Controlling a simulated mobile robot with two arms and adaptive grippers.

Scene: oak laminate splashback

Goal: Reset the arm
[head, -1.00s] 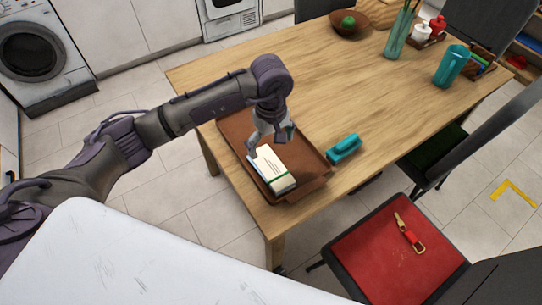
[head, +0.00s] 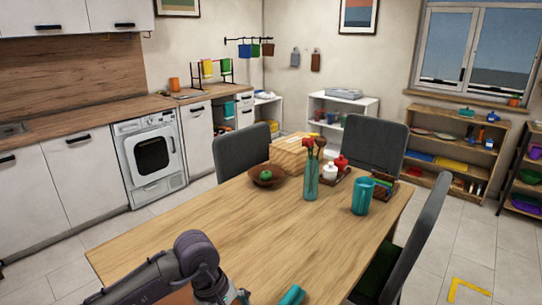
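My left arm (head: 195,258) reaches in from the bottom left over the near end of the wooden table (head: 255,220). Only the top of my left gripper (head: 238,297) shows at the bottom edge; its fingers are cut off, so I cannot see whether it is open or holds anything. A strip of the brown tray (head: 180,297) shows beside the arm. The teal object (head: 292,296) lies to the right of the gripper, partly cut off. My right gripper is not in view.
On the table stand a brown bowl with a green fruit (head: 266,176), a teal vase (head: 311,180), a teal jug (head: 362,196) and a wooden box (head: 290,155). Grey chairs (head: 242,150) surround it. The table's middle is clear. A washing machine (head: 151,158) stands at the left.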

